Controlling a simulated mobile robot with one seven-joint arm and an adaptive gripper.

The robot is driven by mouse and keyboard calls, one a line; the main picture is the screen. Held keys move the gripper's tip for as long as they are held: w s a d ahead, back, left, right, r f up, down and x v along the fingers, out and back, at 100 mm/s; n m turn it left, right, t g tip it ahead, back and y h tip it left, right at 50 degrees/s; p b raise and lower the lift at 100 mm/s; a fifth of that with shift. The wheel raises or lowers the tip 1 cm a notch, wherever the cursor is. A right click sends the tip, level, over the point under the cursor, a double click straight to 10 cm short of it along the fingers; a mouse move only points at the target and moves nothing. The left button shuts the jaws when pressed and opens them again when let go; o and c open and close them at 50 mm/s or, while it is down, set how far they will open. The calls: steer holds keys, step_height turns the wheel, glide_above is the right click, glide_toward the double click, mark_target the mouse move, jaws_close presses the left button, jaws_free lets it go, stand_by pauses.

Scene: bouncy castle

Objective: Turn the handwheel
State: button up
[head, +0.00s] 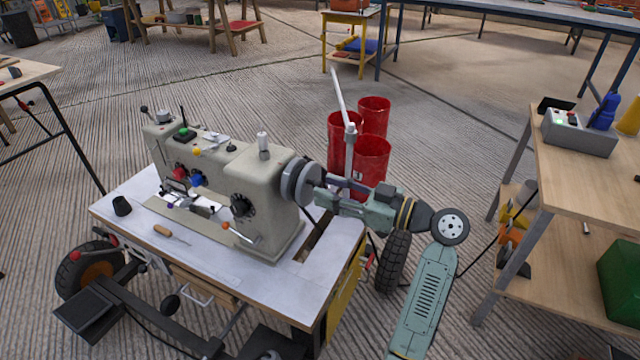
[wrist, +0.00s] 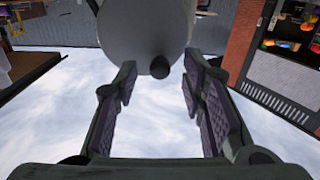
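The handwheel (head: 299,182) is a grey disc on the right end of the beige sewing machine (head: 272,200). In the wrist view the handwheel (wrist: 143,28) fills the top middle, with a small dark knob (wrist: 160,67) at its lower edge. My gripper (head: 318,183) comes from the right, close to the wheel, and partly covers it in the head view. In the wrist view my gripper (wrist: 160,78) has its two padded fingers spread wide, one on each side of the knob. The knob appears between the fingertips, and I see a gap on both sides of it.
Red bins (head: 373,116) stand behind my arm. A wooden workbench (head: 590,185) with a control box (head: 578,132) is at the right.

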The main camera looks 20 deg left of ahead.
mark_target(309, 184)
steer(key=shift+w+a, duration=0.15)
steer(key=shift+a, duration=0.6)
steer(key=shift+w+a, duration=0.1)
steer(key=shift+a, duration=0.6)
jaws_close()
